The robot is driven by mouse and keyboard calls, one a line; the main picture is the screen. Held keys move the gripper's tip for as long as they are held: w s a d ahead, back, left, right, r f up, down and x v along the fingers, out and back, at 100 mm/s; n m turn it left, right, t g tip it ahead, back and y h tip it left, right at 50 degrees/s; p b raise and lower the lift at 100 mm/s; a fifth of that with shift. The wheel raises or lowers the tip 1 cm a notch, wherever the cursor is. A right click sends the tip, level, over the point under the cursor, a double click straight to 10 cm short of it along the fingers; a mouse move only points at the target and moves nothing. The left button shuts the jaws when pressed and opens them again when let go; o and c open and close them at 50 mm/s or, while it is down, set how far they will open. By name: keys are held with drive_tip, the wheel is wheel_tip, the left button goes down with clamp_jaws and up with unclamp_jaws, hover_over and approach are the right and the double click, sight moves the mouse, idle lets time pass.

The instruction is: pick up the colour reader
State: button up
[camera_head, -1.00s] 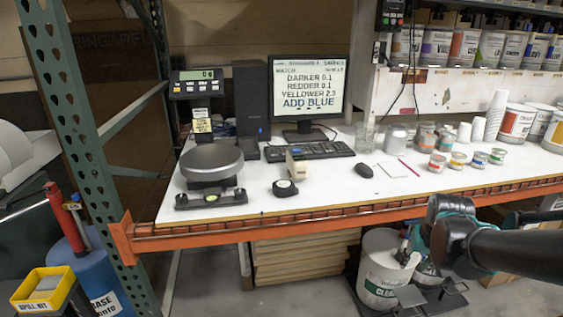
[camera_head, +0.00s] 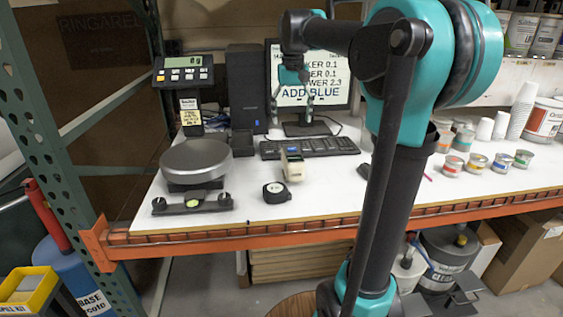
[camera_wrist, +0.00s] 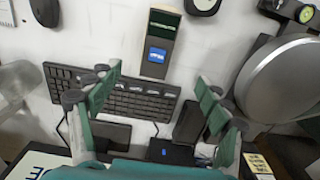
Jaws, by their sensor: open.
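The colour reader seems to be the small pale upright device (camera_head: 292,166) on the white bench, in front of the keyboard in the head view. In the wrist view the reader (camera_wrist: 157,60) lies at top centre, with a dark greenish window and a blue patch. My gripper (camera_head: 294,98) hangs above the back of the bench, in front of the monitor. In the wrist view my gripper (camera_wrist: 160,80) has its two fingers wide apart with nothing between them. The reader lies beyond the fingertips, apart from them.
A black tape measure (camera_head: 276,192) is close beside the reader. A round scale (camera_head: 196,160) and a level bar (camera_head: 192,203) are to the left. The keyboard (camera_head: 310,147) lies below my gripper, before the monitor (camera_head: 310,95). Paint tins (camera_head: 476,162) stand at right.

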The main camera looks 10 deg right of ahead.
sight(291, 149)
wheel_tip(291, 149, down, 10)
drive_tip(key=shift+r, duration=0.15)
drive_tip(key=shift+s+d+f, duration=0.1)
drive_tip(key=shift+f, duration=1.5)
drive_tip(key=shift+s+d+f, duration=0.1)
drive_tip(key=shift+f, duration=1.45)
drive_tip(key=shift+c, duration=0.3)
clamp_jaws()
